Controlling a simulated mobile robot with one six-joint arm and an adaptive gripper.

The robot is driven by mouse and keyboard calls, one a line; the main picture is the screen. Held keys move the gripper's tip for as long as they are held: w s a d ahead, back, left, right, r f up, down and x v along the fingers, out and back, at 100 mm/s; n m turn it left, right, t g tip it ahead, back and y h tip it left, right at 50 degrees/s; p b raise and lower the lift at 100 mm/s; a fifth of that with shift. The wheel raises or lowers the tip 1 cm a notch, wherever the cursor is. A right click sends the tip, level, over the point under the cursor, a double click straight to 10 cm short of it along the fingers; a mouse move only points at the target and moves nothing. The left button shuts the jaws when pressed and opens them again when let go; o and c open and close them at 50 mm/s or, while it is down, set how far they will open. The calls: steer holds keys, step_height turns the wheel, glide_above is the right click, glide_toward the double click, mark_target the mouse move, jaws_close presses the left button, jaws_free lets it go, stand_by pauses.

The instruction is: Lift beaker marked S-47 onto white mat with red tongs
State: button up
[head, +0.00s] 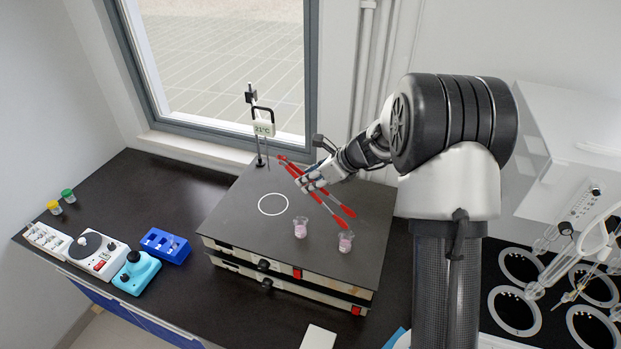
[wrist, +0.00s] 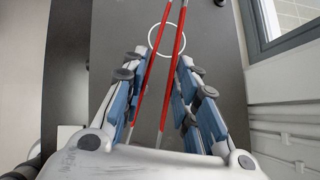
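Two small beakers with pink contents stand on the dark hotplate top: a left beaker (head: 300,229) and a right beaker (head: 345,242). Their markings are too small to read, so I cannot tell which is S-47. My gripper (head: 308,181) is above the plate's right half, behind the beakers. A white mat (head: 318,338) shows at the bottom edge of the head view.
A white ring (head: 273,204) marks the hotplate (head: 235,225). A thermometer stand (head: 263,128) rises at its back. A blue rack (head: 165,245), a cyan device (head: 136,272) and a white device (head: 97,254) stand left. Round heating wells (head: 514,311) are at right.

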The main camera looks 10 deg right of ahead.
step_height(320, 180, down, 10)
steer(key=b, duration=0.8)
steer(key=shift+b, duration=0.35)
jaws_close()
step_height(320, 180, up, 12)
steer(key=p, duration=1)
steer(key=shift+p, duration=0.35)
